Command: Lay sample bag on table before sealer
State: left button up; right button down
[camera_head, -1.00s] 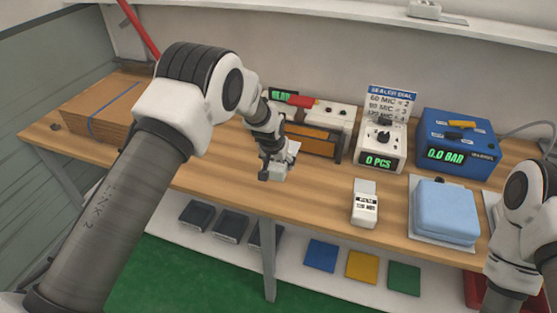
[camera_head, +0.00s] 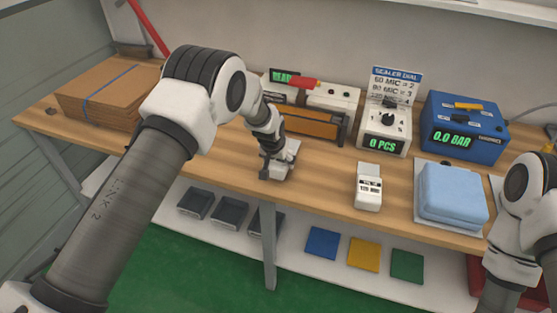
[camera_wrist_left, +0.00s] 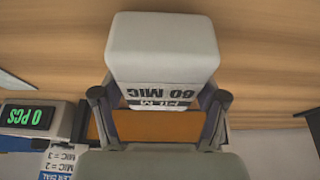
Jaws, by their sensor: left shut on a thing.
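The sample bag (camera_wrist_left: 160,48) is a pale, rounded block with a label reading "FILM 60 MIC", upside down in the left wrist view. My left gripper (camera_head: 277,168) is shut on it, one finger at each side near the label. In the head view the gripper hangs over the table (camera_head: 225,160), in front of the sealer (camera_head: 312,124), a box with an orange-brown front and a red handle. I cannot tell whether the bag touches the table. The gripper mostly hides the bag in the head view. My right arm shows at the right edge; its gripper is out of view.
Another pale labelled block (camera_head: 368,187) lies right of my left gripper. Behind it stand a "0 PCS" counter (camera_head: 384,130) and a blue "0.0 BAR" box (camera_head: 463,125). A light-blue stack (camera_head: 452,188) is at right, cardboard (camera_head: 110,95) at left. Table front-left is clear.

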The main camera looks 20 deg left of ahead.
pick_arm(q)
jog(key=shift+f+b, duration=0.45)
jog(key=shift+f, duration=0.3)
jog(key=o, duration=1.4)
jog(key=v, duration=1.2)
jog(key=shift+r, duration=0.1)
